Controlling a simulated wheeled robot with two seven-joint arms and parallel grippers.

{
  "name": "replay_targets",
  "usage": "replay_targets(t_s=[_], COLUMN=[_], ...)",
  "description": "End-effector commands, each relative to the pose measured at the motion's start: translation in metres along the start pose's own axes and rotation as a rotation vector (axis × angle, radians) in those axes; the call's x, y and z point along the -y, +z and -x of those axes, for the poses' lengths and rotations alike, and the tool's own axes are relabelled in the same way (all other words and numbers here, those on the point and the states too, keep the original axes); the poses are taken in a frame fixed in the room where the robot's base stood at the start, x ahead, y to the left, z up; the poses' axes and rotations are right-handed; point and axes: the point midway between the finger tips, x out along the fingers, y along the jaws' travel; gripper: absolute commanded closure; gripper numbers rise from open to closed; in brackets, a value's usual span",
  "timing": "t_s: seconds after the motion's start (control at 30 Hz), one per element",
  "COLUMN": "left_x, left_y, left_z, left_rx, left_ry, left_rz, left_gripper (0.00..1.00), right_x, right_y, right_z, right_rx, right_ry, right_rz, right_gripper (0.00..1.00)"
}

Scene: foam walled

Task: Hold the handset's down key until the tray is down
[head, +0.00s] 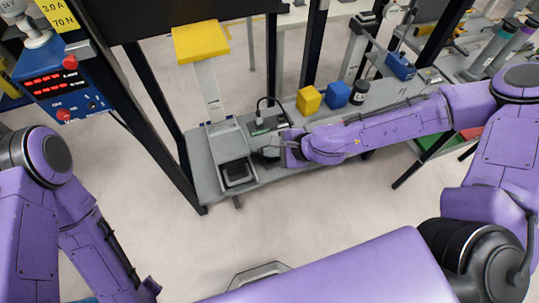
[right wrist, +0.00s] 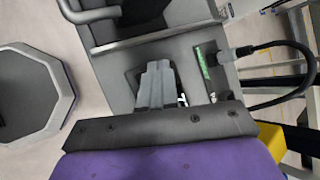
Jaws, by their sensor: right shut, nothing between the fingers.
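The yellow tray (head: 201,42) stands raised on a pale upright column (head: 208,88) at the bench's left end in the head view. My right gripper (head: 268,153) is at the bench top beside the column's base. Its shut fingers (right wrist: 157,84) point at a dark patch on a grey unit with a green label (right wrist: 202,64), which looks like the handset. Its label also shows in the head view (head: 262,127). The fingers hide most of the patch, so I cannot tell which key is under them or whether they touch it. My left gripper is out of view.
A black cable (right wrist: 290,48) loops from a plug beside the label. A yellow cube (head: 308,100), a blue cube (head: 337,94) and a dark jar (head: 359,92) stand on the bench right of it. Dark frame posts rise around the bench. A blue meter box (head: 62,84) is at left.

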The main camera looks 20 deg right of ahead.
Motion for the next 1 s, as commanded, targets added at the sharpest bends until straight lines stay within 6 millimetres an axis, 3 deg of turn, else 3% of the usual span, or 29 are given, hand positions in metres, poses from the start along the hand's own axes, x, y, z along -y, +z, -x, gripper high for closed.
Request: replay_targets(t_s=[1.0], left_x=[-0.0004], left_y=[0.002], left_z=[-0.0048], left_rx=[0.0], left_ry=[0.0], left_rz=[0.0], left_gripper=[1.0], right_x=[-0.003], right_y=[-0.003], right_z=[-0.0039], right_rx=[0.0], right_ry=[0.0], right_rz=[0.0], right_gripper=[1.0])
